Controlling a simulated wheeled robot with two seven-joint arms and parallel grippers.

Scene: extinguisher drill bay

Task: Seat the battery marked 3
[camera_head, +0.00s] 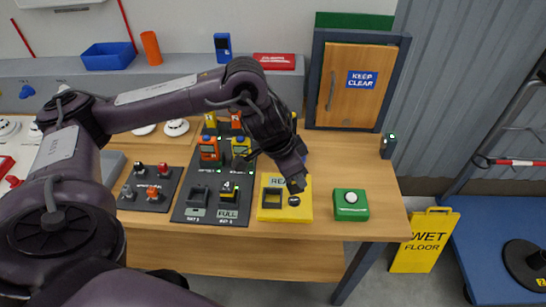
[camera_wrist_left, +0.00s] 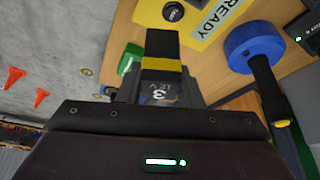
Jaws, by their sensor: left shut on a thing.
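My left gripper (camera_head: 294,180) is shut on the battery marked 3 (camera_wrist_left: 161,82), a dark block with a yellow band. The "3" shows in the left wrist view. In the head view the gripper is over the back right of the yellow READY panel (camera_head: 264,212); the held battery is hard to make out there. The panel has a dark square socket (camera_head: 272,198) and a round black knob (camera_head: 293,201). Battery 4 (camera_head: 228,189) sits in the right bay of the black charger board (camera_head: 208,221). The left bay (camera_head: 197,196) looks empty. My right gripper is not in view.
A green box with a white button (camera_head: 350,204) stands right of the panel. A blue round thing with a black handle (camera_wrist_left: 252,50) lies near the gripper. The table's right front is clear.

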